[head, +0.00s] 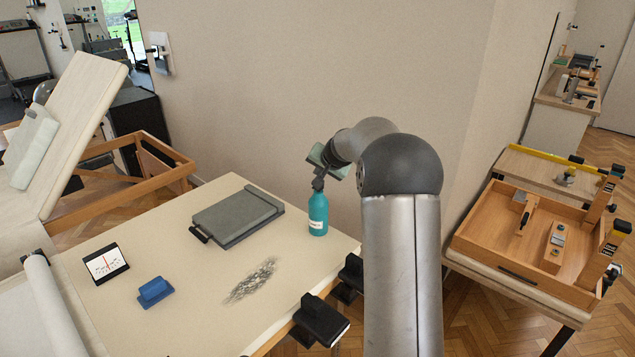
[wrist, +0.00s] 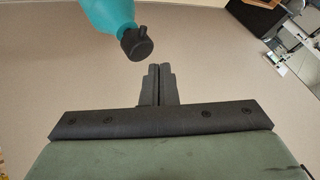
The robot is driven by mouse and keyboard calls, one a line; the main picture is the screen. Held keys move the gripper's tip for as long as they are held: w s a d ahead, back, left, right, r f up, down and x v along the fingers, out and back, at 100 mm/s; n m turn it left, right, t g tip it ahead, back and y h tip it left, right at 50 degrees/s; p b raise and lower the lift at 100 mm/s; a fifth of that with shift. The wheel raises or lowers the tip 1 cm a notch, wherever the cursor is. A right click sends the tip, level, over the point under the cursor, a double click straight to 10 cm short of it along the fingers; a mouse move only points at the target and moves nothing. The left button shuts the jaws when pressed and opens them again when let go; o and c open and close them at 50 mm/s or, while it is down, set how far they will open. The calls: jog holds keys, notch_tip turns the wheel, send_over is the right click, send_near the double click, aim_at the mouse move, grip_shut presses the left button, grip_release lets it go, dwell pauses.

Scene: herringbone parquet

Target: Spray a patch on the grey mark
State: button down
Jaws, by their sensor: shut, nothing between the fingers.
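A teal spray bottle (head: 318,214) with a white label stands upright near the far right corner of the work table. Its black nozzle end (wrist: 137,42) and part of its teal body (wrist: 105,12) show at the top of the wrist view. My gripper (wrist: 159,70) is shut and empty, its dark fingers together just beside the nozzle in that picture. In the head view my gripper hangs at the bottle's top, and its fingertips are hard to tell from the nozzle. The grey mark (head: 252,280) is a scribbled dark patch on the table's front right part.
The beige table (head: 215,305) also carries a grey slab (head: 237,216), a blue block (head: 154,291) and a dial card (head: 105,264). Black clamps (head: 319,322) sit at its front right edge. A wooden tray (head: 480,222) with tools stands at right. A wall rises behind.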

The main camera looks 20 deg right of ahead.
notch_tip(320, 180, up, 6)
jog(key=p, duration=0.3)
jog(key=shift+p, duration=0.4)
dwell(0.5)
jog(key=s+a+n+g+y, duration=0.1)
jog(key=s+a+n+g, duration=0.3)
jog(key=s+a, duration=1.3)
jog(key=s+a+f+n+g, duration=0.1)
jog(key=s+f, duration=0.1)
jog(key=s, duration=0.8)
jog(key=s+a+f+n+g, duration=0.2)
jog(key=s, duration=0.8)
jog(key=s+a+f+n+g+h, duration=0.1)
jog(key=s+f+n, duration=0.1)
jog(key=s, duration=0.8)
jog(key=shift+a+f+g, duration=0.15)
jog(key=shift+a+g, duration=0.25)
